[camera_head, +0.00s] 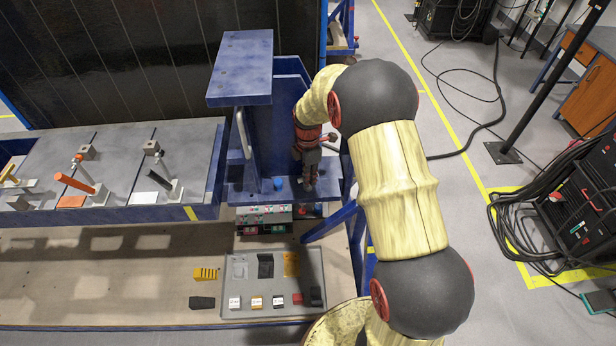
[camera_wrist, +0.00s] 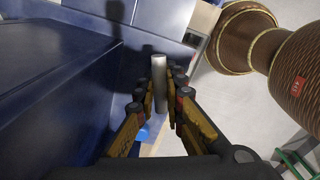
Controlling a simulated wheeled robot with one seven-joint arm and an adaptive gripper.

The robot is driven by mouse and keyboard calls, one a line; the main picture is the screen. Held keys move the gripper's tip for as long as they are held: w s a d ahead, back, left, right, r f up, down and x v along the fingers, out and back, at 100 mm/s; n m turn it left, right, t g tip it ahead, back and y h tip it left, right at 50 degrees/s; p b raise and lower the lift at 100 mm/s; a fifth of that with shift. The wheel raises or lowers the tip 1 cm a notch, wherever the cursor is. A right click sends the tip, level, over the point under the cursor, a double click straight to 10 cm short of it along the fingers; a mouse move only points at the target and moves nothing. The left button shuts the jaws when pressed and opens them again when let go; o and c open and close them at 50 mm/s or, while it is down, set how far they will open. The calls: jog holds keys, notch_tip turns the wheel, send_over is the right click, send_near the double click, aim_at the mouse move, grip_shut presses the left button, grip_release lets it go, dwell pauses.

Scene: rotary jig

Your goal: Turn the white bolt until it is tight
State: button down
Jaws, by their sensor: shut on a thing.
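My gripper (camera_wrist: 160,88) shows in the wrist view with its fingers closed on both sides of a pale grey-white upright cylinder, which I take to be the white bolt (camera_wrist: 159,68). In the head view my gripper (camera_head: 308,172) points down beside the blue jig (camera_head: 240,68), over the jig's base plate. The bolt cannot be made out there, hidden by the gripper and wrist.
A curved white handle (camera_head: 243,133) is on the jig's left side. A blue button (camera_head: 278,184) sits on its base. A control box (camera_head: 264,219) and a grey tray (camera_head: 240,293) with small parts lie in front. Tools stand on the left bench (camera_head: 115,205).

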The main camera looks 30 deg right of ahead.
jog(key=m+p, duration=0.1)
jog(key=m, duration=0.4)
jog(key=shift+r+m, duration=0.1)
jog(key=shift+m, duration=0.2)
jog(key=m, duration=0.4)
jog(key=shift+p, duration=0.4)
jog(key=m, duration=0.5)
jog(key=m+p, duration=0.1)
jog(key=m, duration=0.4)
jog(key=shift+m, duration=0.3)
jog(key=m, duration=1)
jog(key=shift+w+m, duration=0.1)
jog(key=shift+m, duration=0.3)
jog(key=m, duration=0.4)
jog(key=shift+p, duration=0.35)
jog(key=shift+m, duration=2)
